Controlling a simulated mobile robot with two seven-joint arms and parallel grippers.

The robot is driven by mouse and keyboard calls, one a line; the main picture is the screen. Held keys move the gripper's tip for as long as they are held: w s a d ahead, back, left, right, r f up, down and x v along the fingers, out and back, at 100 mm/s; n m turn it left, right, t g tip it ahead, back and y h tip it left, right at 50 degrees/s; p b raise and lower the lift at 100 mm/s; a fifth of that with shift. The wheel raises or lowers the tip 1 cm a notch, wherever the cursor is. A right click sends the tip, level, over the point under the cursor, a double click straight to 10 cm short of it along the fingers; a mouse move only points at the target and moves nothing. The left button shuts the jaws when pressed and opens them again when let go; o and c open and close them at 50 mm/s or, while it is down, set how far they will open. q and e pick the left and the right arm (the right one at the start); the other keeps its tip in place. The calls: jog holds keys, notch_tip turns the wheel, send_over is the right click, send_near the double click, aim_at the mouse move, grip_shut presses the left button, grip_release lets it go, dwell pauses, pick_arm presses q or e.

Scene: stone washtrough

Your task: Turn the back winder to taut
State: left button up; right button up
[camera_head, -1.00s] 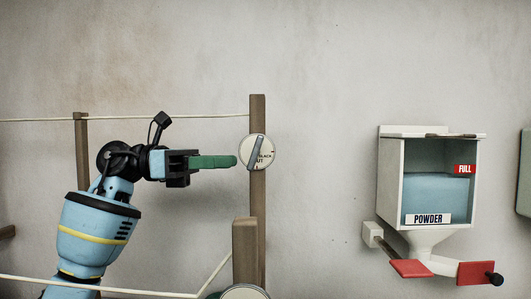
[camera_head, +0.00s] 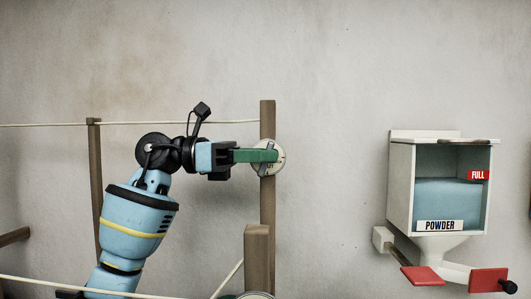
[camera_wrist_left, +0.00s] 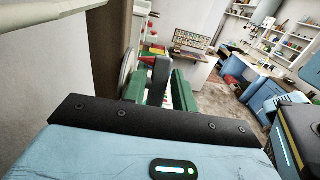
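The back winder (camera_head: 276,145) is a round pale dial on a wooden post, with a line running left from the post top. In the head view my left gripper (camera_head: 268,155) reaches it from the left, its green fingers overlapping the dial and hiding much of its face and pointer. In the left wrist view the dial (camera_wrist_left: 128,66) shows nearly edge-on. Its grey handle (camera_wrist_left: 160,78) stands between the two green fingers (camera_wrist_left: 160,92). The fingers are apart, with a gap visible beside the handle. My right gripper is not in view.
A front post (camera_head: 257,258) with another dial (camera_head: 255,295) at the bottom edge stands below. A lower line (camera_head: 100,286) crosses bottom left. A powder dispenser (camera_head: 438,190) labelled FULL, with red paddles, hangs on the wall to the right. The wall between is clear.

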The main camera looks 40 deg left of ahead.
pick_arm(q)
jog(key=shift+w+d, duration=0.2)
jog(key=shift+d, duration=0.2)
jog(key=shift+c, duration=0.2)
grip_shut()
